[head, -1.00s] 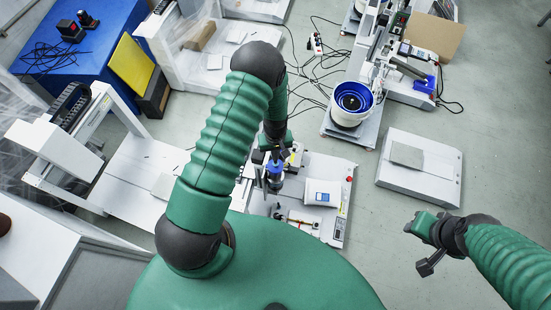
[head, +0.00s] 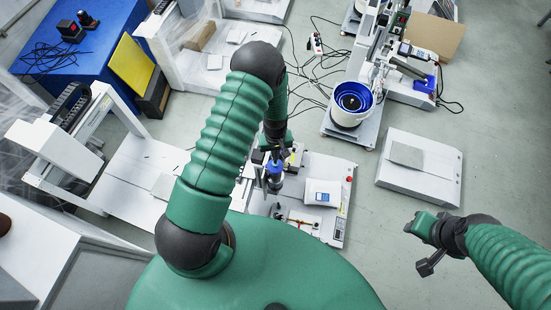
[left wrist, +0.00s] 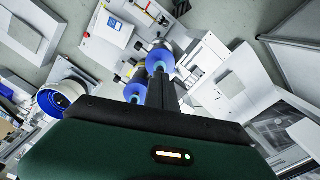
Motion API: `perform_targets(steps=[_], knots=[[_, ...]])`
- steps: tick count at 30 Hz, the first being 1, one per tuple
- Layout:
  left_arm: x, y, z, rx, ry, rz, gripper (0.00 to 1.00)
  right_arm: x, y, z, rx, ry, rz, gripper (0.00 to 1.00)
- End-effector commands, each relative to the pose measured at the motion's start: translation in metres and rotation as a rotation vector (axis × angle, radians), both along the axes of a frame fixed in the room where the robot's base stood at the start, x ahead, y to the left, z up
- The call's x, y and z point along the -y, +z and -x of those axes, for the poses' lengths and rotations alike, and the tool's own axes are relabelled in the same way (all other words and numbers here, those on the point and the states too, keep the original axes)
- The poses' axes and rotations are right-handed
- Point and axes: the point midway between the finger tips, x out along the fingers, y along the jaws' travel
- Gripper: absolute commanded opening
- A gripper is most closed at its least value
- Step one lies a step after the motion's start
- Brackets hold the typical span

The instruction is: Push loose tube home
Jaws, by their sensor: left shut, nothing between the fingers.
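The white gantry machine (head: 326,167) stands in front of me with a blue cylindrical screwdriver part (head: 274,178) upright over it. In the left wrist view two blue round parts show, a far one (left wrist: 160,60) and a near one (left wrist: 135,90). My left gripper (head: 275,152) reaches down from above at the top of the screwdriver part. Its dark fingers (left wrist: 161,90) are together and empty, close beside the blue parts; contact cannot be told. I cannot pick out the loose tube. My right gripper (head: 426,268) is off to the right, away from the machine, its finger gap unclear.
A white device with a screen (head: 322,193) sits on the machine base. A blue bowl feeder (head: 351,101) stands behind it, with black cables (head: 308,85) on the floor nearby. A low white platform (head: 420,172) is to the right. Open floor lies around my right gripper.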

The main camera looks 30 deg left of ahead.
Motion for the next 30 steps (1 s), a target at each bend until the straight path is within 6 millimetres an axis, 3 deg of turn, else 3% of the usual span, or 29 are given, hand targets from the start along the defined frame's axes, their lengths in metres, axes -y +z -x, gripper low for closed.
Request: perform_targets(steps=[30], knots=[[0.000, -0.020, 0.000, 0.000, 0.000, 0.000, 0.00, 0.000, -0.016, 0.000, 0.000, 0.000, 0.000, 0.36]])
